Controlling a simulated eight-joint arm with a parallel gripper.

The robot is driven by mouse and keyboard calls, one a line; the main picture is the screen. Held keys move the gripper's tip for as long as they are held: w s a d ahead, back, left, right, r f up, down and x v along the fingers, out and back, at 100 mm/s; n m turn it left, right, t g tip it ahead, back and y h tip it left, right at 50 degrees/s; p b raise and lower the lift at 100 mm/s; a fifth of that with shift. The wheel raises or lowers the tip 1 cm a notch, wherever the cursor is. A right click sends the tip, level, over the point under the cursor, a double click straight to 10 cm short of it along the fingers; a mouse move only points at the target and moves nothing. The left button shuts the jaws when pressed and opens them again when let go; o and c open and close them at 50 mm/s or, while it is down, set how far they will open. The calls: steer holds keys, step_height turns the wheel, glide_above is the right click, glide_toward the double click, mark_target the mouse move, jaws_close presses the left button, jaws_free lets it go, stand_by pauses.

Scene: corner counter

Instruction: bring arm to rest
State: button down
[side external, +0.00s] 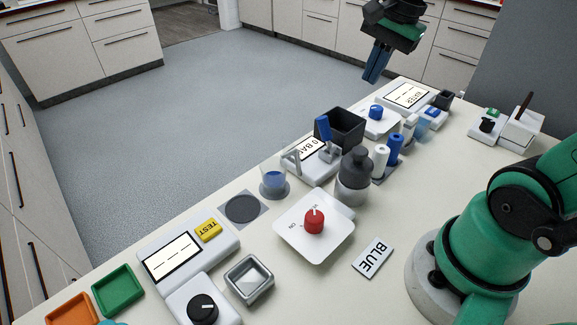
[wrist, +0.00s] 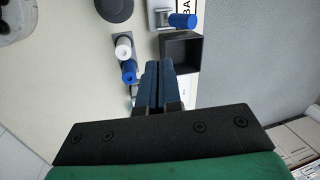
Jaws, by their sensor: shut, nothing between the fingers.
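My gripper (side external: 377,64) is at the top of the side external view, in the air above the far end of the counter. Its two dark blue fingers point down and are closed together with nothing between them. In the wrist view the shut fingers (wrist: 158,84) reach up in the middle of the picture, with the counter seen beyond them. The green base part of my arm stands on the counter at the right of the side external view.
The counter (side external: 400,260) holds a black square bin (side external: 340,128), a red-knob device (side external: 314,222), a grey bottle (side external: 354,175), blue and white cylinders (side external: 394,150), a BLUE label (side external: 373,257), a TEST-button device (side external: 190,250) and a green tray (side external: 118,291). Open floor lies beyond the counter edge.

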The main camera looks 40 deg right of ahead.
steer(key=a+f+n+t, duration=0.4)
steer(key=a+n, duration=0.5)
steer(key=n, duration=0.7)
steer(key=shift+w+f+n+t+h, duration=0.3)
steer(key=shift+w+f+t+h, duration=0.15)
steer(key=shift+f, duration=0.35)
